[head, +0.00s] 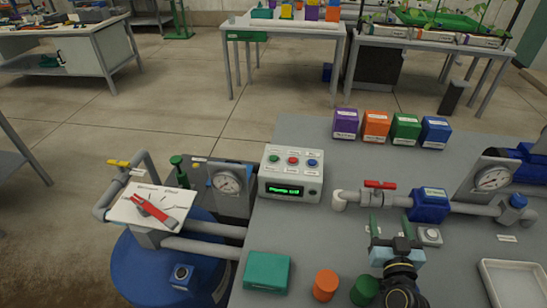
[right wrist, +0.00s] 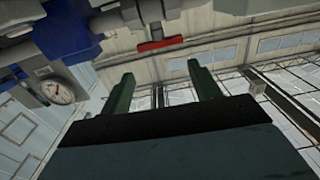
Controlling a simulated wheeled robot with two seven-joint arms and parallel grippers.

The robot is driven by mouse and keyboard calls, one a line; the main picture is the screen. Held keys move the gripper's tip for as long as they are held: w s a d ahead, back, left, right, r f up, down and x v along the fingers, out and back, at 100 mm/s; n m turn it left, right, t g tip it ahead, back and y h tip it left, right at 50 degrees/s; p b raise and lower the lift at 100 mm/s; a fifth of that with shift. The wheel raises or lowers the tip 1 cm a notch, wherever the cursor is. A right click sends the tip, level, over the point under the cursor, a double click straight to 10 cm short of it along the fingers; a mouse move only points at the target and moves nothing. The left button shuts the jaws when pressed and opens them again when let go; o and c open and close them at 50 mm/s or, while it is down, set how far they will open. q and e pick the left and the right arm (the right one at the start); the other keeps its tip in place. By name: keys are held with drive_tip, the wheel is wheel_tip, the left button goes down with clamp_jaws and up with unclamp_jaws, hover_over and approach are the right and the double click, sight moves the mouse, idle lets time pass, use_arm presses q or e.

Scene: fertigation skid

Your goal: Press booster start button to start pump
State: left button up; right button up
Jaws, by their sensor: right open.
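A grey control box (head: 291,178) stands at the table's left edge in the head view. Its sloped top carries a green button (head: 274,157), a red button (head: 293,160) and a blue button (head: 312,163), with labels too small to read. Its front display (head: 286,190) is lit with green lettering that seems to begin with "Pump". A small pale box with a round grey top (head: 430,235) sits right beside my right gripper (head: 391,226); I cannot tell its label. My right gripper is open and empty, its fingers also showing in the right wrist view (right wrist: 160,72). My left gripper is not in view.
A pipe with a red valve handle (head: 380,184) and a blue pump body (head: 430,205) runs beyond my right gripper. A teal box (head: 267,271), an orange cylinder (head: 326,285) and a green one (head: 364,290) stand near the front. A white tray (head: 490,290) lies at right.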

clamp_jaws()
idle(1.3)
